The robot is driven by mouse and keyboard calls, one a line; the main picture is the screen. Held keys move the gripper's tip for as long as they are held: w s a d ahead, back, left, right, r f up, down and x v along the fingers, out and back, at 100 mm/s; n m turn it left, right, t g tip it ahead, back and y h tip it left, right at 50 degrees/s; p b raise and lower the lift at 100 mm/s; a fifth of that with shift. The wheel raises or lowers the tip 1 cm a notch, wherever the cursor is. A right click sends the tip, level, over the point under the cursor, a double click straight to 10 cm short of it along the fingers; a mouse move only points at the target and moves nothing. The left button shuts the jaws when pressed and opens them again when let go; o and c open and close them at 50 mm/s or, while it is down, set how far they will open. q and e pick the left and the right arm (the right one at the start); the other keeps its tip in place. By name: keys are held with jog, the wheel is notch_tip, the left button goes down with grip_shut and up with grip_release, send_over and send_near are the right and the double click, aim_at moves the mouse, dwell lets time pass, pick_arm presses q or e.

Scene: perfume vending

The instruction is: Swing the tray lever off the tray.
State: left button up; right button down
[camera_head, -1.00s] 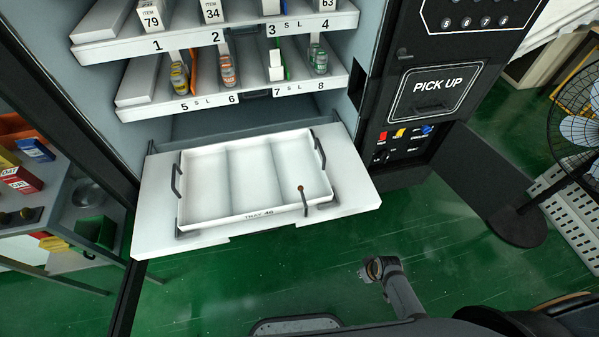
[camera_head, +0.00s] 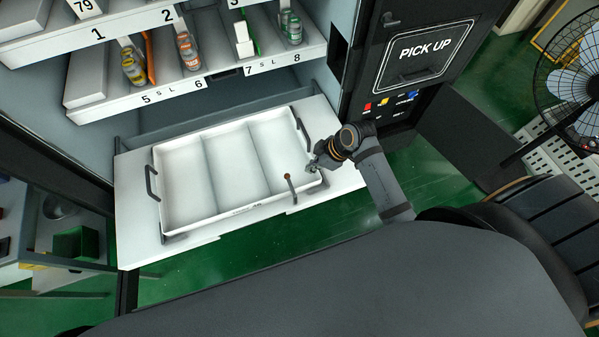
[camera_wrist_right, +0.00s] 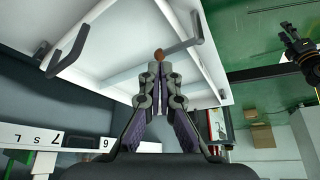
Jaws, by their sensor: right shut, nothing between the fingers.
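The white tray (camera_head: 212,217) lies on a white pull-out shelf (camera_head: 128,205) below the product rows. The tray lever (camera_head: 291,190) is a thin grey bent rod with a brown knob, standing at the tray's front right, with its knob end over the tray. My right gripper (camera_head: 312,168) is at the tray's right side, just right of the lever. In the right wrist view, the lever (camera_wrist_right: 196,28) shows beyond my closed fingers (camera_wrist_right: 160,72), its knob close to the fingertips; I cannot tell whether they touch. What looks like my left gripper (camera_wrist_right: 303,48) is small and dark at the right wrist view's edge.
Dark handles (camera_head: 150,183) stand on the tray's two short sides. The pick-up panel (camera_head: 425,55) is right of the shelf. A black fan (camera_head: 570,80) stands at far right. Green floor (camera_head: 440,180) is open in front of the machine.

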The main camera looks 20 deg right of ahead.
aim_at(291, 188)
jog(key=x, duration=1)
